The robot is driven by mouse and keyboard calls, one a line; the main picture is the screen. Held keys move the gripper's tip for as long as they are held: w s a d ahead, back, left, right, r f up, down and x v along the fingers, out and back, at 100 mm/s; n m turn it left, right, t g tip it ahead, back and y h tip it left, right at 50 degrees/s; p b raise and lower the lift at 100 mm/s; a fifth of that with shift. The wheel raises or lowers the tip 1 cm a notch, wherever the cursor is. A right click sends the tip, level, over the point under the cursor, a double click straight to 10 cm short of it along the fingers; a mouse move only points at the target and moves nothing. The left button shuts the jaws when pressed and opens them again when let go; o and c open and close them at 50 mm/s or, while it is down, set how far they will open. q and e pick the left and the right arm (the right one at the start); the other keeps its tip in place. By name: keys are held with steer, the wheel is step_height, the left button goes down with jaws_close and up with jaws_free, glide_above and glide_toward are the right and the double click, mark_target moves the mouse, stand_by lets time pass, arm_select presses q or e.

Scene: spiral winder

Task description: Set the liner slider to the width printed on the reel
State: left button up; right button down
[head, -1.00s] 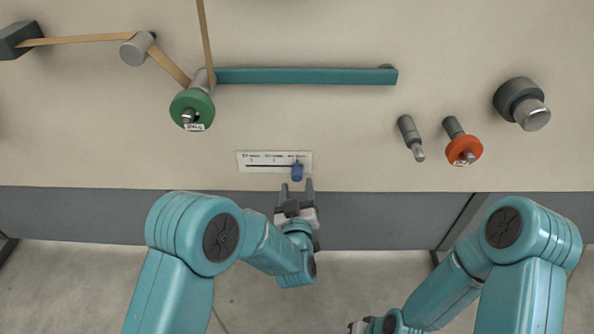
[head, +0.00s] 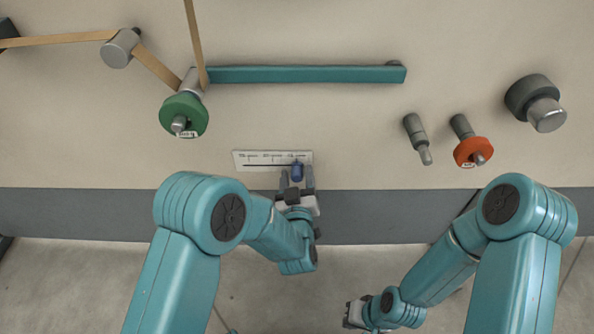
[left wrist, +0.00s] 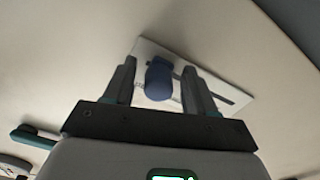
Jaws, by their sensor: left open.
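The liner slider is a white scale plate (head: 247,158) on the beige panel with a dark slot, several printed marks and a blue knob (head: 297,172). The knob sits near the slot's right end. My left gripper (head: 297,183) is open, with its fingers on either side of the knob. In the left wrist view the blue knob (left wrist: 159,80) shows between the two spread fingers. A green reel (head: 184,116) with a small white label hangs on a spindle at left; its print is too small to read. My right gripper (head: 354,316) is low in the head view, its jaws unclear.
A teal bar (head: 305,75) runs across the panel above the scale. A tan strip (head: 60,40) passes a grey roller (head: 120,48). A grey peg (head: 416,138), an orange reel (head: 473,152) and a grey knob (head: 536,102) stand at right.

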arm_select(q)
steer(key=shift+r, duration=0.15)
steer(key=shift+w, duration=0.2)
steer(key=shift+s, duration=0.1)
arm_select(e)
steer(key=shift+w, duration=0.25)
